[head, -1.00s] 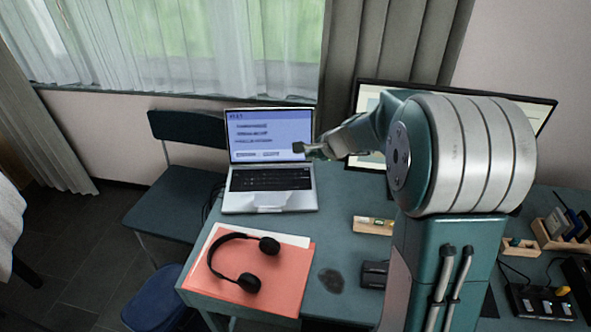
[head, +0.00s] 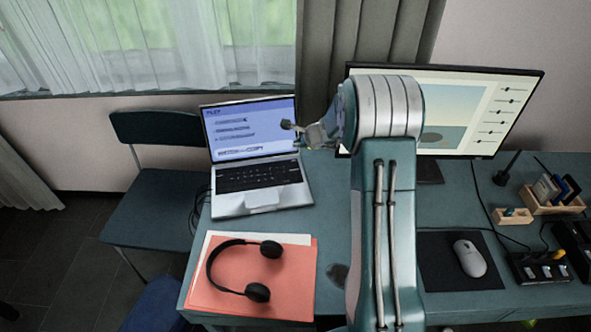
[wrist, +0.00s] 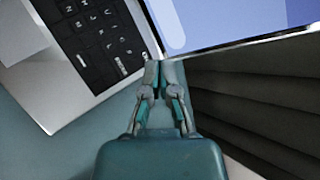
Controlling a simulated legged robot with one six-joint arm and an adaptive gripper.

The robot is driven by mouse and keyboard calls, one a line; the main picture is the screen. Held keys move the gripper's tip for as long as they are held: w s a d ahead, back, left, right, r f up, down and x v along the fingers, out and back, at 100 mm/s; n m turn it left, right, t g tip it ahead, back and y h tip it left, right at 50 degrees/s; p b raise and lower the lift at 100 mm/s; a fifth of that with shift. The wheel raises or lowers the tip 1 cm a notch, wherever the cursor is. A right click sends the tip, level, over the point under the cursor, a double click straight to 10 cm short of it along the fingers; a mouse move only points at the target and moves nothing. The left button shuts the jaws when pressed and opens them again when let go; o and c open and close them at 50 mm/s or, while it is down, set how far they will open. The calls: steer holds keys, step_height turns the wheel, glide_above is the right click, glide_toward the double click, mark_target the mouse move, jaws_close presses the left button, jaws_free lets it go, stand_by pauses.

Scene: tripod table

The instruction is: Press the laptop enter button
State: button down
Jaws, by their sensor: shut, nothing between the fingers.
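The open silver laptop (head: 262,197) stands on the teal table, its lit screen (head: 250,128) showing lines of text. Its black keyboard (head: 258,176) faces the front. My gripper (head: 287,125) is in front of the right part of the screen in the head view, above the keyboard's level. In the wrist view my gripper (wrist: 160,68) is shut and empty, with its tips over the right edge of the laptop near the hinge. The keyboard's right end (wrist: 100,40) lies to the left of the tips. I cannot make out the enter key for sure.
Black headphones (head: 240,268) lie on a coral folder (head: 300,285) in front of the laptop. A large monitor (head: 470,110) stands to the right, with a mouse (head: 469,258) on a dark mat. A chair (head: 160,185) is at the left.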

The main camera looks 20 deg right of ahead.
glide_toward(291, 167)
steer(key=x, duration=0.3)
steer(key=w+x, duration=0.1)
steer(key=x, duration=0.1)
steer(key=shift+r, duration=0.3)
steer(key=shift+a+f, duration=0.25)
steer(key=shift+a, duration=0.1)
steer(key=shift+d, duration=0.2)
steer(key=shift+f, duration=0.15)
stand_by(0.5)
steer(key=shift+f, duration=0.2)
steer(key=shift+f, duration=0.3)
stand_by(0.6)
stand_by(0.3)
steer(key=shift+r, duration=0.75)
